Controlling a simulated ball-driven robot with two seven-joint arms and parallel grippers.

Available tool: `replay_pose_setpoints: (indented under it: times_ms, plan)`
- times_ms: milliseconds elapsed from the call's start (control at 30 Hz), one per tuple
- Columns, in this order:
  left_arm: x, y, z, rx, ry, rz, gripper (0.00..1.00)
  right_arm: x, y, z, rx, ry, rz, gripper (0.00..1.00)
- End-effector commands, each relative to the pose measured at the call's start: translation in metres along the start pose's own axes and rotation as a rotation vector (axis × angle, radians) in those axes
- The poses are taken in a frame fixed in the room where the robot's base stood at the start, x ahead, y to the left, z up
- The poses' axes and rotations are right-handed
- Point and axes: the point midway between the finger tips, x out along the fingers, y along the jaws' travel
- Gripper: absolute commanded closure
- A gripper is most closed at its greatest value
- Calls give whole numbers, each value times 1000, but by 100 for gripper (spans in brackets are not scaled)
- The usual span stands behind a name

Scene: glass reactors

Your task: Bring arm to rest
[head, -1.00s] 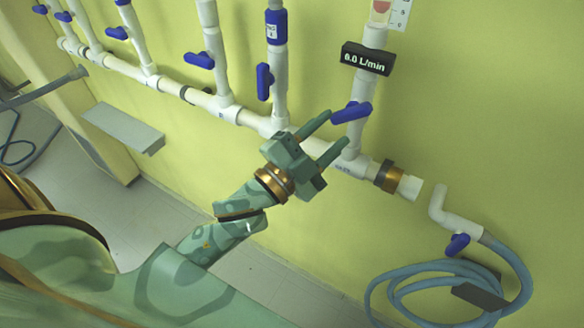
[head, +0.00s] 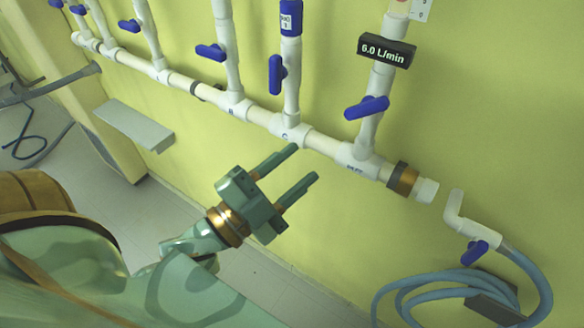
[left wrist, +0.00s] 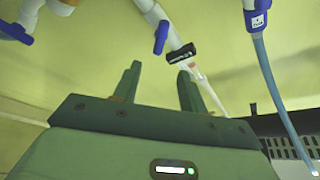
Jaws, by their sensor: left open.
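My left gripper (head: 296,169) is open and empty in the head view, below the white pipe manifold (head: 255,113) and apart from it. Its two green fingers point up and to the right, toward the pipe. The left wrist view shows the same gripper (left wrist: 157,85) with its fingers spread and nothing between them. A blue valve handle (head: 367,107) sits on the riser under the black flow display (head: 387,50), which reads 6.0 L/min. The right gripper is in neither view.
A grey wall shelf (head: 134,124) is at the left. A blue hose (head: 430,284) hangs coiled at lower right, its white elbow (head: 462,220) apart from the brass-ringed pipe end (head: 403,179). More blue-handled risers line the wall. Open floor (head: 150,205) lies below.

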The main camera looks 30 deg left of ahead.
Motion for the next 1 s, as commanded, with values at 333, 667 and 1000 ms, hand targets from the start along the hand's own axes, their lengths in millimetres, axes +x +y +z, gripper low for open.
replay_pose_setpoints:
  times_ms: [333,667,1000]
  plan:
    - [0,0,0,0,0,0,58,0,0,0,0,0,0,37]
    - [-24,82,92,-165,-244,159,58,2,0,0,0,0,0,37]
    - [-173,288,286,-397,-801,427,58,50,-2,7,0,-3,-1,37]
